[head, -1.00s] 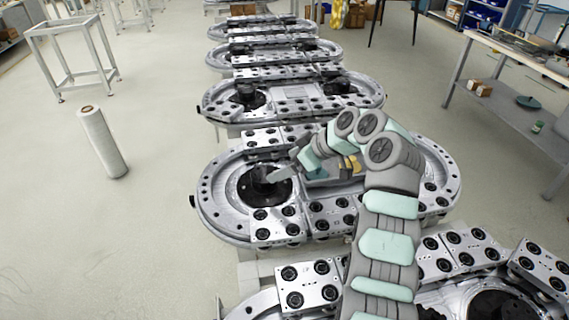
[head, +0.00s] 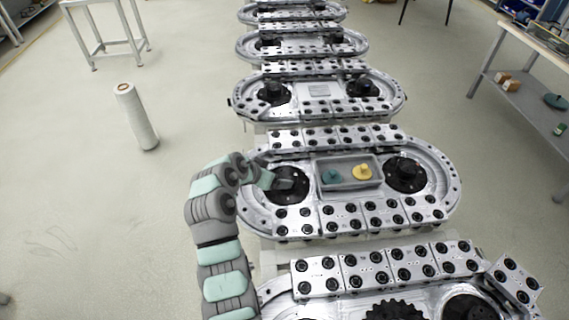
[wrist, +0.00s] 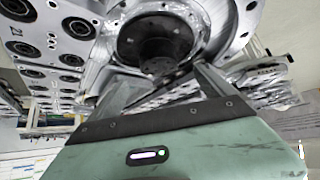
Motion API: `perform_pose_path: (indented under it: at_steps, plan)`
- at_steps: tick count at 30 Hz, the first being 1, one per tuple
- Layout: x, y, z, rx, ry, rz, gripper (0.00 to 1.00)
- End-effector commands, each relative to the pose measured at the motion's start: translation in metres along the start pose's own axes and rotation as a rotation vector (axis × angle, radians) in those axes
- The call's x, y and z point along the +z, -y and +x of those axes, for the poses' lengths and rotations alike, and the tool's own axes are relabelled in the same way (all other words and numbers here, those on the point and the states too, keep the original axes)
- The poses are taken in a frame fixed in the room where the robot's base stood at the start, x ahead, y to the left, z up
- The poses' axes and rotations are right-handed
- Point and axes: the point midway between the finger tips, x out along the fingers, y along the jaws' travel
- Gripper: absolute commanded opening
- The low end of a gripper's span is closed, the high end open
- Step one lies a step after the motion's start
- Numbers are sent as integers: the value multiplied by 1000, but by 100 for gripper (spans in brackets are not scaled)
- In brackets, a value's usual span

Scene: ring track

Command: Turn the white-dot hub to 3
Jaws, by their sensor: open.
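A ring track (head: 345,136) in the middle of the head view has a dark round hub (head: 275,194) at its left end and another dark hub (head: 406,172) at its right end. My gripper (head: 291,184) is over the left hub, tilted and partly hidden by my arm. In the wrist view, my gripper (wrist: 165,84) has its two fingers spread wide. The black hub (wrist: 155,38) shows just beyond them, roughly in line with the gap. I cannot tell if the fingers touch it. No white dot or number by it can be read clearly.
A grey tray (head: 348,186) between the hubs holds a teal piece (head: 332,176) and a yellow piece (head: 362,171). More ring tracks stand behind and in front. A white roll (head: 135,115) stands on the floor at left. A workbench (head: 530,75) is at right.

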Motion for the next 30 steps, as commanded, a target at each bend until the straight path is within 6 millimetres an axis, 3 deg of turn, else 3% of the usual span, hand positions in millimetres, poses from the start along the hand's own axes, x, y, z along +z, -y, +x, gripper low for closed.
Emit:
perform_pose_path:
  at_steps: [1,5,21,30]
  plan:
    - [-1,1,-9,12,-23,17,94]
    - [-1,0,-10,27,-51,49,94]
    - [-4,-2,58,28,-48,47,94]
    - [-4,-3,85,29,-47,48,94]
